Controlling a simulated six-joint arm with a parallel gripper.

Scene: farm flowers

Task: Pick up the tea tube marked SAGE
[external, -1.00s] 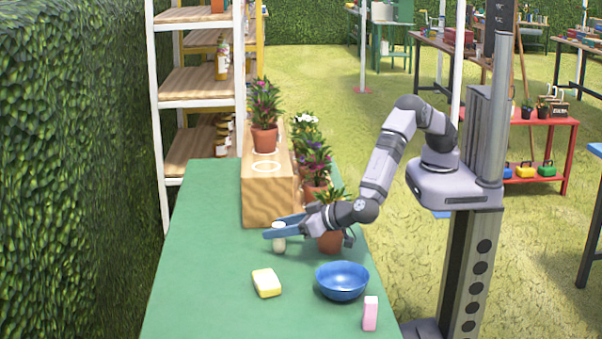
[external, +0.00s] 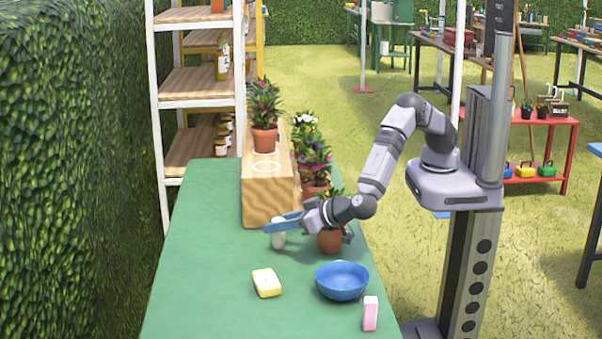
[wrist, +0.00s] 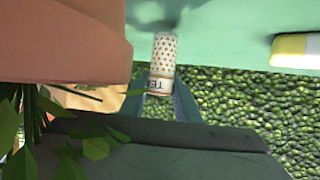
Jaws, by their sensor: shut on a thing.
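A pale tea tube (external: 279,240) with a dotted pattern stands upright between the blue fingers of my gripper (external: 280,223). In the wrist view the tube (wrist: 164,55) sits between the two fingers, and my gripper (wrist: 162,88) is shut on it. Only part of its lettering, like "TE", shows there; the word SAGE cannot be read. The tube is at or slightly above the green table (external: 210,260); the gap is too small to tell.
A potted plant (external: 330,240) stands close beside my gripper and fills the left of the wrist view (wrist: 60,40). A yellow-white sponge (external: 266,283), a blue bowl (external: 342,281) and a pink block (external: 370,314) lie nearer. A wooden block (external: 268,205) stands behind. The table's left is clear.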

